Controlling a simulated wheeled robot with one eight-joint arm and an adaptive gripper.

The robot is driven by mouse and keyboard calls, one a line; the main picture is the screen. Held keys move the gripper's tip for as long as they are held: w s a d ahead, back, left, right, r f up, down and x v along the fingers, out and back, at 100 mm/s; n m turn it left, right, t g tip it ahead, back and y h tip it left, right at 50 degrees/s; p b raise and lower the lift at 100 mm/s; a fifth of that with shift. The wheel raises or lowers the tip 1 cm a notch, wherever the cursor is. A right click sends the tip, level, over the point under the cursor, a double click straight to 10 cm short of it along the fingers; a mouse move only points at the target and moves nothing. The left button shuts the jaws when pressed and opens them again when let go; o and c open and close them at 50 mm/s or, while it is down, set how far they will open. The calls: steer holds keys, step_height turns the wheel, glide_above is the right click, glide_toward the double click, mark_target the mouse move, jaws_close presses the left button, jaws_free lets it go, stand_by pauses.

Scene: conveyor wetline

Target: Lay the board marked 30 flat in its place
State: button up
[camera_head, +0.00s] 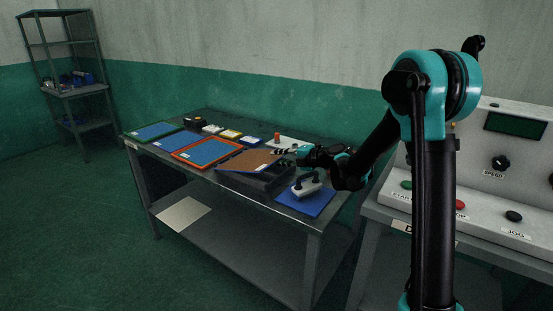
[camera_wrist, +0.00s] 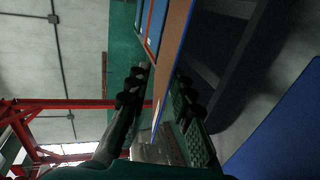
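A brown board (camera_head: 249,160) with a blue edge and a small pale label sits tilted over a dark open tray (camera_head: 262,182) on the table. I cannot read its number. My gripper (camera_head: 284,151) is at the board's right far edge. In the wrist view the brown board (camera_wrist: 172,55) is seen nearly edge-on, running between the two fingers of my gripper (camera_wrist: 158,88), which appear closed on it. The dark tray (camera_wrist: 240,60) shows to the right of the board there. Whether the board's lower edge touches the tray is unclear.
An orange-framed blue board (camera_head: 207,152), another blue board (camera_head: 178,141) and a green-framed one (camera_head: 153,131) lie to the left. A grey handled tool (camera_head: 306,185) stands on a blue board (camera_head: 318,203) at right. Small blocks line the table's back. A control console (camera_head: 480,200) stands right.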

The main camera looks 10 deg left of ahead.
steer(key=shift+v, duration=1.95)
steer(key=o, duration=0.6)
steer(key=shift+a, duration=0.1)
